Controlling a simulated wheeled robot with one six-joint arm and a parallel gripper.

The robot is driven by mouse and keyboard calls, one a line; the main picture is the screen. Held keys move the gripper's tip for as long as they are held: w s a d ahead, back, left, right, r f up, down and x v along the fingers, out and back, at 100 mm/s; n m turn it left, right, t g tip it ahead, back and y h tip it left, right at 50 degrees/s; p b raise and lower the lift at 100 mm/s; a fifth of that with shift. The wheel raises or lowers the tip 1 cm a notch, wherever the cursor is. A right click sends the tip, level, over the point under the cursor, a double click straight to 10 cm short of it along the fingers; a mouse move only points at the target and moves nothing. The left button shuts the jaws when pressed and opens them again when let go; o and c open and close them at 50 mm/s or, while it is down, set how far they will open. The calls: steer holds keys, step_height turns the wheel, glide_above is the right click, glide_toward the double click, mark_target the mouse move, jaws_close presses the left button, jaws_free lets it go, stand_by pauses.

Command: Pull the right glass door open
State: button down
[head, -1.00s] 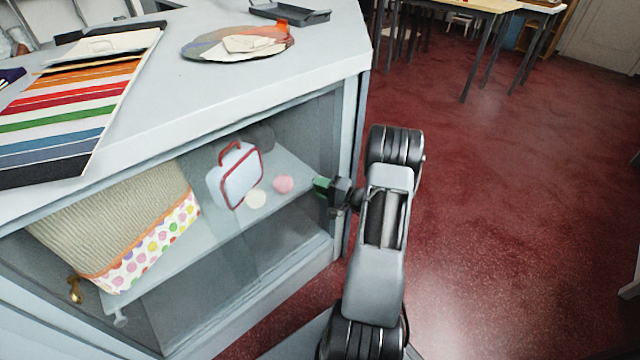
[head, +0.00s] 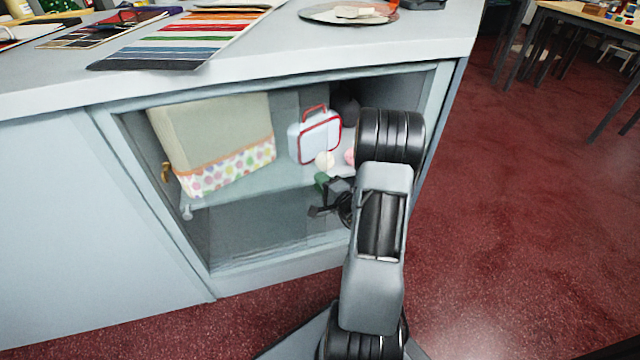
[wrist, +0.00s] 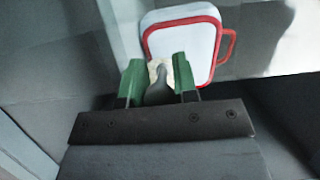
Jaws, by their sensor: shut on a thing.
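The right glass door (head: 290,240) is a clear pane in the front of the counter cabinet. I cannot tell whether it stands ajar. My gripper (head: 322,187) is in front of the cabinet's right half, its green fingertips partly hidden behind my arm in the head view. In the wrist view, the two green fingertips of my gripper (wrist: 157,80) are shut on a small dark grey part, which looks like the door handle (wrist: 157,90). Its join to the pane is not clear.
Behind the glass stand a red-trimmed white case (head: 316,138) and a large beige box (head: 215,140) with a dotted band. A pale knob (head: 187,212) shows at the left. The counter top (head: 340,50) carries swatches. Red floor (head: 520,230) is open at the right.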

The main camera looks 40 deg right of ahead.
steer(key=shift+a, duration=0.15)
steer(key=c, duration=0.9)
jaws_free()
steer(key=s, duration=0.4)
steer(key=s+p, duration=0.1)
steer(key=s, duration=0.4)
steer(key=s+d+p, duration=0.1)
steer(key=s, duration=0.3)
steer(key=shift+s, duration=0.4)
